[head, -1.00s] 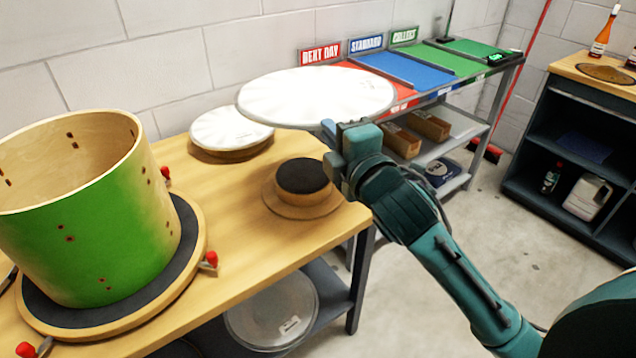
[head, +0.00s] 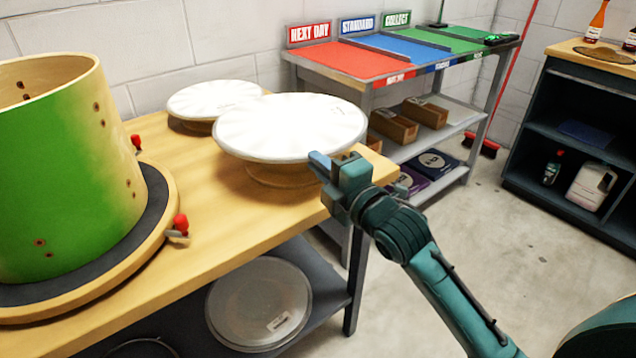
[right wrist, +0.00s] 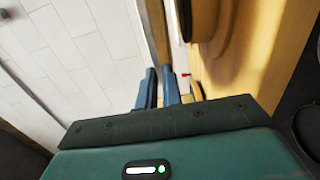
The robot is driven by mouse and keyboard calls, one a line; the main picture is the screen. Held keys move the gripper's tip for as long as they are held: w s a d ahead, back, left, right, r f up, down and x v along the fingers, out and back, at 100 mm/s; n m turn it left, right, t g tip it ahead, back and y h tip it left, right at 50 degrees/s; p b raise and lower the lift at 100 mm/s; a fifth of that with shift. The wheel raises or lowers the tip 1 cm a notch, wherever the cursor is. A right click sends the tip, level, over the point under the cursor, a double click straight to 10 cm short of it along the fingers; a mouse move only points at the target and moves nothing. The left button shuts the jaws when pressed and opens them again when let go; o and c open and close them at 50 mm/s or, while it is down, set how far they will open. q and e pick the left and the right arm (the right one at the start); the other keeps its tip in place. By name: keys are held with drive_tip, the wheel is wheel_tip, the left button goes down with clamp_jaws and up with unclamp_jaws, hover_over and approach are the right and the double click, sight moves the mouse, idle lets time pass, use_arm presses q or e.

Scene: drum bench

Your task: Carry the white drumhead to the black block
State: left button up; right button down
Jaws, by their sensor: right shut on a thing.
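The white drumhead (head: 290,125) is a wide round disc, held roughly level in the head view. My right gripper (head: 322,162) is shut on its near right rim. The drumhead is over the round wooden base (head: 283,176) of the black block near the table's right end. The black block itself is hidden under the disc, and I cannot tell whether the two touch. In the right wrist view my gripper's fingers (right wrist: 160,88) are close together. My left gripper is not in view.
A second white drumhead (head: 212,98) lies on a wooden stand behind. A green drum shell (head: 65,170) stands on a round pad with red-tipped clamps (head: 180,224) at left. A clear-looking disc (head: 258,300) lies on the lower shelf. A coloured sorting rack (head: 400,60) stands beyond.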

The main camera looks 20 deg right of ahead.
drive_tip(key=shift+f+b, duration=0.45)
drive_tip(key=shift+f, duration=1.35)
drive_tip(key=shift+f, duration=0.2)
drive_tip(key=c, duration=1.6)
unclamp_jaws()
drive_tip(key=shift+o, duration=0.2)
